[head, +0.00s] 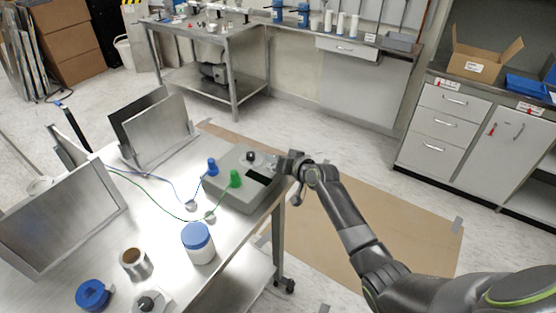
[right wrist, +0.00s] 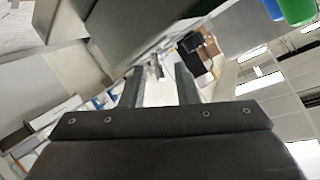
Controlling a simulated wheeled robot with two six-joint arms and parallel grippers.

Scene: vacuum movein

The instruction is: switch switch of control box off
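The grey control box (head: 228,194) sits on the metal table's right edge, with a blue connector (head: 212,167), a green connector (head: 235,178), a black knob (head: 250,156) and a dark panel on top. My right gripper (head: 273,162) is at the box's far right corner, beside the knob. In the right wrist view its two fingers (right wrist: 158,85) stand apart with a gap between them. A grey surface, probably the box (right wrist: 130,22), fills the upper part there, with the blue and green connectors at the top right. I cannot make out the switch clearly. My left gripper is not in view.
On the table (head: 175,235) stand a blue-lidded white jar (head: 198,245), a copper-coloured spool (head: 135,263), a blue tape roll (head: 93,294) and upright metal plates (head: 60,225). Blue and green wires run to the box.

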